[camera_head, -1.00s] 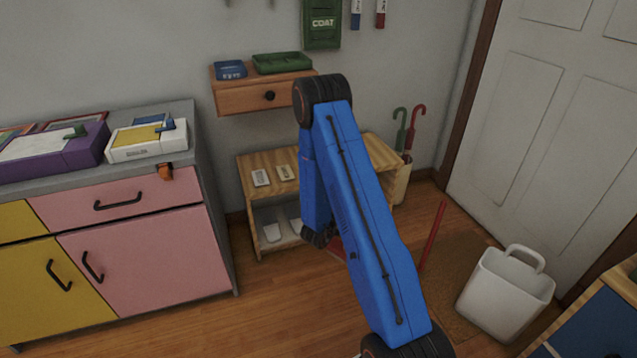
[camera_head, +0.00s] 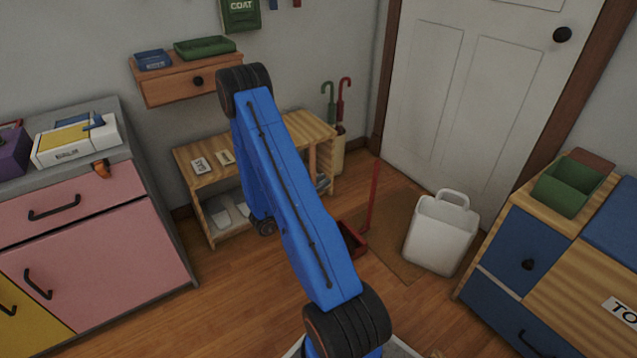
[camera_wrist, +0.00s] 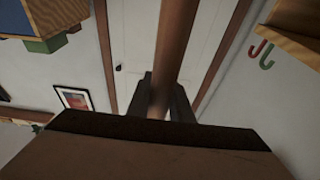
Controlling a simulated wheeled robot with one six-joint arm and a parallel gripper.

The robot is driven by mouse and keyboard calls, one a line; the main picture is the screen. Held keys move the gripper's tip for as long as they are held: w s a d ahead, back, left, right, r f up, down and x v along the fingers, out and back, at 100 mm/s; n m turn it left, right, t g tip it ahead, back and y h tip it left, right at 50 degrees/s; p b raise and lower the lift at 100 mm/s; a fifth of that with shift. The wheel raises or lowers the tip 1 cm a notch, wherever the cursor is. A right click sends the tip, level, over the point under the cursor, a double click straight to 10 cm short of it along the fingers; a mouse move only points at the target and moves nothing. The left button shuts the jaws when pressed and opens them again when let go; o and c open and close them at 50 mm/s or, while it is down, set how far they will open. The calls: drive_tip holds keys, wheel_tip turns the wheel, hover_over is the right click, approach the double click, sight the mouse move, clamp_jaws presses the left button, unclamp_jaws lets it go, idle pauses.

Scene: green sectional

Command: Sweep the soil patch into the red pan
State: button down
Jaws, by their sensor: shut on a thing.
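The red pan (camera_head: 354,239) lies on the floor right of my arm in the head view. Its long red handle (camera_head: 374,190) stands up, and my arm hides part of the pan. My gripper (camera_wrist: 160,100) is shut on a wooden pole (camera_wrist: 174,45) in the wrist view; the pole looks like a broom handle. A wide brown piece with a dark edge (camera_wrist: 150,150) fills the bottom of that view; I cannot tell whether it is the broom's head. The gripper is hidden in the head view. I cannot make out the soil patch.
A brown mat (camera_head: 398,262) lies before the white door (camera_head: 440,95), with a white bin (camera_head: 440,235) at its right side. A wooden bench (camera_head: 185,165) stands behind my arm. Pink cabinets (camera_head: 100,245) are left, blue drawers (camera_head: 520,255) right. Floor at lower left is open.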

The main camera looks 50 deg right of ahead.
drive_tip(key=shift+f, duration=0.1)
wheel_tip(320, 180, down, 7)
idle(0.5)
drive_tip(key=shift+w, duration=0.1)
idle(0.4)
